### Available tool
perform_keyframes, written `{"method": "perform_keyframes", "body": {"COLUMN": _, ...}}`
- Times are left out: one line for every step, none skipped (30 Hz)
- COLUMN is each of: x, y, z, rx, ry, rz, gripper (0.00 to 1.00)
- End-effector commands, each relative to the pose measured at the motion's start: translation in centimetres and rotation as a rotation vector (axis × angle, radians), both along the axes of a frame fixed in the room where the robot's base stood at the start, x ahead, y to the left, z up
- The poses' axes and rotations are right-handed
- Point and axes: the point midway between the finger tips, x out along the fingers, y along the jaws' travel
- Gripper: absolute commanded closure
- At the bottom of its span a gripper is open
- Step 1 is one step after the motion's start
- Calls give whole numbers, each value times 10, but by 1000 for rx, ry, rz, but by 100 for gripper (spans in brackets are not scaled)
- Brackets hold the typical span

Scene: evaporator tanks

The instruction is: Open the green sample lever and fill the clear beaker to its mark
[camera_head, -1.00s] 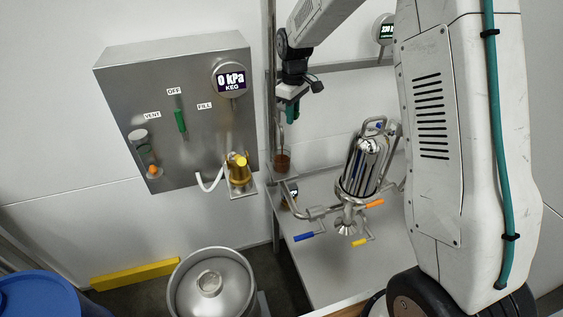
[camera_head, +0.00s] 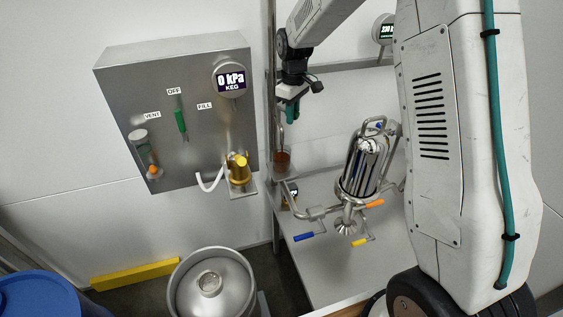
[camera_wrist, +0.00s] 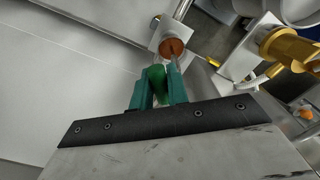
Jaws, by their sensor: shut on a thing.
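My gripper (camera_head: 291,112) is at the upright pipe, above the beaker. In the wrist view its green fingers (camera_wrist: 158,92) are shut on the green sample lever (camera_wrist: 155,76), a rounded green piece between them. The clear beaker (camera_head: 282,160) stands below the gripper beside the pipe and holds reddish-brown liquid. The wrist view shows the beaker (camera_wrist: 172,47) just past the fingertips, with the reddish-brown surface visible. A thin metal spout leads down to it. The beaker's mark is too small to make out, so I cannot tell the level against it.
A steel panel (camera_head: 110,95) with a gauge (camera_head: 231,80) reading 0 kPa is on the wall at left. A metal keg (camera_head: 211,290) and a blue drum (camera_head: 38,296) stand below. A steel vessel with coloured valve handles (camera_head: 362,180) is right of the beaker.

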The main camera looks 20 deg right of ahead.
Motion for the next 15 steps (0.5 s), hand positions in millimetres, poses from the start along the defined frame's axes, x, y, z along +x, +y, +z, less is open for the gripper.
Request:
{"method": "perform_keyframes", "body": {"x": 0, "y": 2, "z": 1, "rx": 0, "ry": -4, "rz": -20, "gripper": 100}}
{"method": "perform_keyframes", "body": {"x": 0, "y": 3, "z": 1, "rx": 1, "ry": -4, "rz": -45, "gripper": 100}}
{"method": "perform_keyframes", "body": {"x": -1, "y": 5, "z": 2, "rx": 1, "ry": -4, "rz": -84, "gripper": 100}}
{"method": "perform_keyframes", "body": {"x": -2, "y": 6, "z": 2, "rx": 1, "ry": -4, "rz": -115, "gripper": 100}}
{"method": "perform_keyframes", "body": {"x": -3, "y": 8, "z": 2, "rx": 1, "ry": -4, "rz": -144, "gripper": 100}}
{"method": "perform_keyframes", "body": {"x": -4, "y": 9, "z": 2, "rx": 1, "ry": -5, "rz": -178, "gripper": 100}}
{"method": "perform_keyframes", "body": {"x": -4, "y": 10, "z": 2, "rx": 1, "ry": -5, "rz": -196, "gripper": 100}}
{"method": "perform_keyframes", "body": {"x": -5, "y": 10, "z": 2, "rx": 1, "ry": -5, "rz": -211, "gripper": 100}}
{"method": "perform_keyframes", "body": {"x": -5, "y": 11, "z": 2, "rx": 1, "ry": -5, "rz": -231, "gripper": 100}}
{"method": "perform_keyframes", "body": {"x": -5, "y": 12, "z": 2, "rx": 1, "ry": -5, "rz": -250, "gripper": 100}}
{"method": "perform_keyframes", "body": {"x": -6, "y": 13, "z": 2, "rx": 1, "ry": -5, "rz": -275, "gripper": 100}}
{"method": "perform_keyframes", "body": {"x": -7, "y": 15, "z": 2, "rx": 1, "ry": -5, "rz": -314, "gripper": 100}}
{"method": "perform_keyframes", "body": {"x": -7, "y": 16, "z": 2, "rx": 1, "ry": -5, "rz": -344, "gripper": 100}}
{"method": "perform_keyframes", "body": {"x": -8, "y": 18, "z": 2, "rx": 1, "ry": -5, "rz": -373, "gripper": 100}}
{"method": "perform_keyframes", "body": {"x": -8, "y": 19, "z": 1, "rx": 1, "ry": -5, "rz": -406, "gripper": 100}}
